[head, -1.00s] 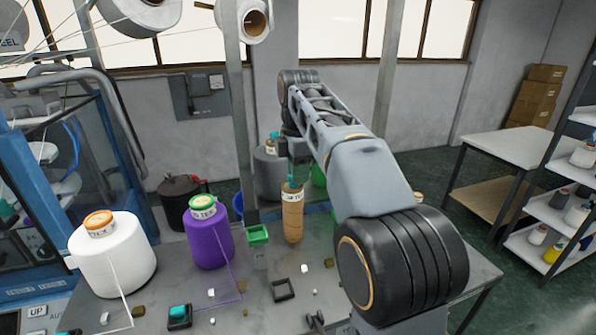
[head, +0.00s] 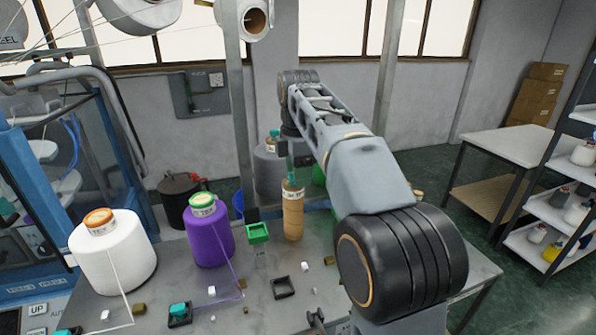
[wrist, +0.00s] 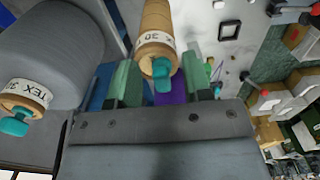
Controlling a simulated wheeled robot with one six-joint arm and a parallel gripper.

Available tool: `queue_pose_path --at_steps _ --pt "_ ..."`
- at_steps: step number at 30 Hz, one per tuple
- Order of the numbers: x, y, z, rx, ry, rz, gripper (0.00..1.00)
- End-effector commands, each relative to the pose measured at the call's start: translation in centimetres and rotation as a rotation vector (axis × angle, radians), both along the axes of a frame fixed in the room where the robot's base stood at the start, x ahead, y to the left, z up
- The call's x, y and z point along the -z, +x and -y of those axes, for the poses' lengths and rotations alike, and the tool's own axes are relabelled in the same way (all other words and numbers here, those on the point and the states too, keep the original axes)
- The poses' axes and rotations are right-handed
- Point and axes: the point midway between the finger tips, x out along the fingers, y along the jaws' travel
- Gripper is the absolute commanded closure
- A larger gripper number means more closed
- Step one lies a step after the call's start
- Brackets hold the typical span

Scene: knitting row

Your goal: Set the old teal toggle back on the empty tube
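The empty tube (head: 293,215) is a brown upright tube with a white label band, standing on the table; it also shows in the wrist view (wrist: 156,22). A teal toggle (wrist: 162,69) sits at the labelled end of the tube in the wrist view. My gripper (wrist: 162,88) is at that end, its two green fingers apart on either side of the toggle, with gaps visible. In the head view my gripper is small and partly hidden by my arm, so the toggle's exact seating is unclear there.
Another teal toggle (head: 180,309) lies in a dark square tray at the front. An empty dark tray (head: 283,288) and a green-topped holder (head: 258,233) stand near the tube. Purple (head: 208,240) and white (head: 113,262) yarn cones stand left. A grey cone (wrist: 50,50) is close beside.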

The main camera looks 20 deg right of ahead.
Motion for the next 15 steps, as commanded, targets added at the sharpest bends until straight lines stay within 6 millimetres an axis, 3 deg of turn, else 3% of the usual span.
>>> queue_pose_path --at_steps 8,15 --pt "-0.5 0.0 0.0 0.001 0.000 0.004 0.55" --pt "-3.7 0.1 0.0 0.000 0.000 0.006 0.55"
